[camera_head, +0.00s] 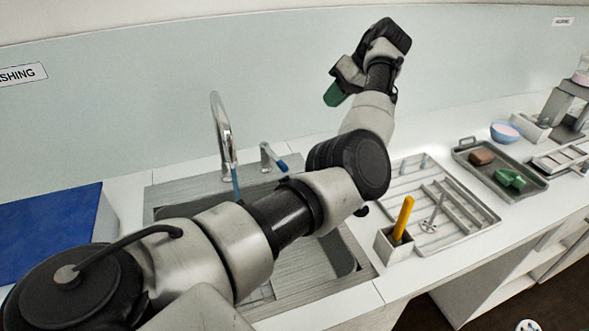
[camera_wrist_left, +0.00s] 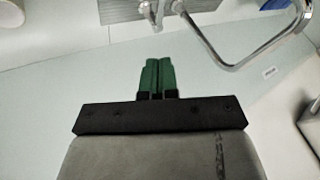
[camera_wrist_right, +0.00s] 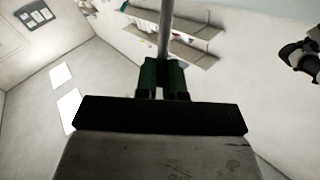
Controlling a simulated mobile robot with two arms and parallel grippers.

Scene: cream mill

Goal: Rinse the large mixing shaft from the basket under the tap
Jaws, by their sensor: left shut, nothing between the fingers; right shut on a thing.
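My left gripper (camera_head: 334,95) is raised above the counter, right of the tap in the head view. Its green fingers (camera_wrist_left: 156,78) are shut and empty in the left wrist view. The curved tap (camera_head: 219,130) stands behind the sink (camera_head: 340,250), with a narrow blue streak below its spout. A lever with a blue end (camera_head: 281,165) is beside it. My right gripper (camera_wrist_right: 164,76) is shut on a grey metal rod, the large mixing shaft (camera_wrist_right: 165,30). Its ends are out of view. The right gripper is outside the head view, and I cannot make out the basket.
My left arm covers much of the sink. A metal rack (camera_head: 462,228) to its right bears a small disc-ended shaft (camera_head: 431,217). A yellow-handled tool (camera_head: 403,217) stands in a holder. A tray (camera_head: 522,192) holds brown and green pieces. A blue-topped block (camera_head: 50,235) is at left.

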